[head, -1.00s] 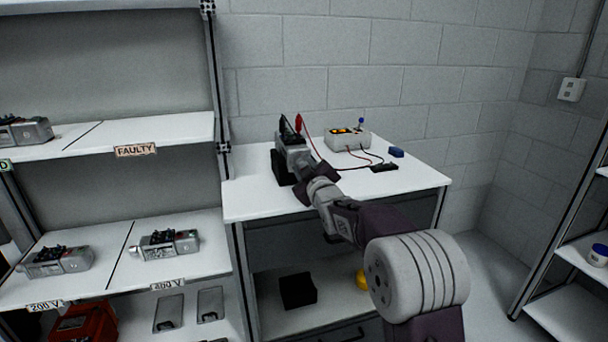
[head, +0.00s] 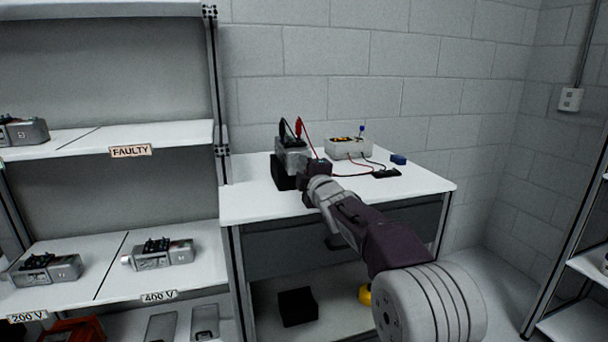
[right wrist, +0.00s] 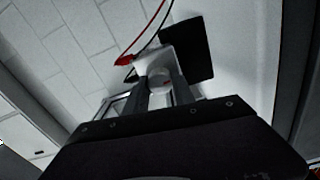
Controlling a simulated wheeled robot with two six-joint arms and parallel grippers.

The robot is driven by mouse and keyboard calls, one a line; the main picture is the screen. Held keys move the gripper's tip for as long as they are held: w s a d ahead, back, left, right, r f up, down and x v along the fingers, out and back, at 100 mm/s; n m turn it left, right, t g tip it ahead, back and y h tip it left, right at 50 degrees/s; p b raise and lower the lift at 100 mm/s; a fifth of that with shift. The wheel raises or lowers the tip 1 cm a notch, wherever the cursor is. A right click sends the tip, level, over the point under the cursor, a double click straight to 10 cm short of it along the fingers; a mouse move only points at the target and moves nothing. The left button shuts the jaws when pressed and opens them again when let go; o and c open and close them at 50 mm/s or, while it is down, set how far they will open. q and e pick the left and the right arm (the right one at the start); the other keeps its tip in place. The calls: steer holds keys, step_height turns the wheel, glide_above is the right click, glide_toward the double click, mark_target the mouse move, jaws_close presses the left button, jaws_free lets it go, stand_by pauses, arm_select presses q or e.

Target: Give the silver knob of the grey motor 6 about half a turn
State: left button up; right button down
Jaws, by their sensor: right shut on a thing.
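The grey motor (head: 291,158) lies on a black block (head: 283,177) on the white worktable, with a black and a red clip on its top. My right gripper (head: 308,168) is at the motor's right, near end. In the right wrist view its two fingers (right wrist: 160,92) are shut on the pale silver knob (right wrist: 158,80), one on each side. The motor's end face (right wrist: 160,56) shows just beyond the knob. The motor's number cannot be read. My left gripper is not in view.
A light-coloured tester (head: 348,147) with red and black leads stands behind on the white worktable (head: 250,205). A blue item (head: 398,159) and a black item (head: 386,173) lie to its right. A shelf with more motors (head: 165,253) stands at the left.

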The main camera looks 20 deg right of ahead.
stand_by(0.3)
steer(key=c, duration=1.1)
jaws_free()
steer(key=shift+o, duration=0.2)
steer(key=s, duration=0.9)
steer(key=shift+b, duration=0.4)
steer(key=shift+n, duration=0.3)
